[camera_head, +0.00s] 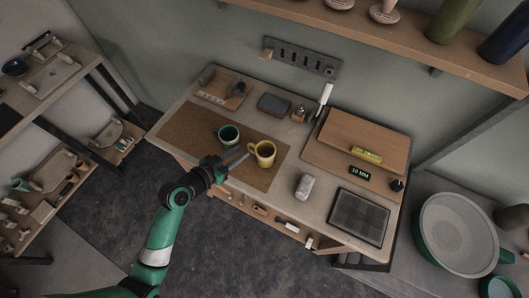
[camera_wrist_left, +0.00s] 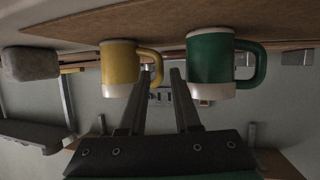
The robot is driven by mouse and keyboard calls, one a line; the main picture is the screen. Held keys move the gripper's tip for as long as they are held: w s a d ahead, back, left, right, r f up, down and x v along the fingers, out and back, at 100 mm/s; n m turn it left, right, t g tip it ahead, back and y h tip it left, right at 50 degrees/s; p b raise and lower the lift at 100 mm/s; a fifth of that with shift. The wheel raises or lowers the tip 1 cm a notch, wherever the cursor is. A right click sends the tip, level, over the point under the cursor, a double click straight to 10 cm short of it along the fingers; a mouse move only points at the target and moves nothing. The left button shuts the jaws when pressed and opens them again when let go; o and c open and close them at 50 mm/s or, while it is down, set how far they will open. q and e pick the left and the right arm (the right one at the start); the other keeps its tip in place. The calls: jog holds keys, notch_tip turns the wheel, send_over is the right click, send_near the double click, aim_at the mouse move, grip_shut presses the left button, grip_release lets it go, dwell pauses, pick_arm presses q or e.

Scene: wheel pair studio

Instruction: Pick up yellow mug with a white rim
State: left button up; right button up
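The yellow mug (camera_head: 265,154) stands upright on the brown mat (camera_head: 268,178) on the table, its handle toward the left. In the left wrist view, which is upside down, the yellow mug (camera_wrist_left: 118,66) shows a white rim. My left gripper (camera_head: 240,158) is beside the mug on its handle side, with its fingers apart and nothing between them. In the left wrist view one finger of my left gripper (camera_wrist_left: 166,76) overlaps the mug's handle; I cannot tell if they touch. My right gripper is not in view.
A green mug (camera_head: 228,135) stands just left of the yellow mug; it is close to the other finger in the left wrist view (camera_wrist_left: 208,62). A grey block (camera_head: 304,187) and a dark framed panel (camera_head: 358,216) lie to the right. A wooden board (camera_head: 362,137) is at the back right.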

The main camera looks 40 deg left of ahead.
aim_at(249, 146)
pick_arm(q)
jog(key=p+x, duration=0.1)
jog(key=x, duration=0.4)
jog(key=shift+w+r, duration=0.1)
jog(key=shift+w, duration=0.05)
grip_shut()
dwell(1.3)
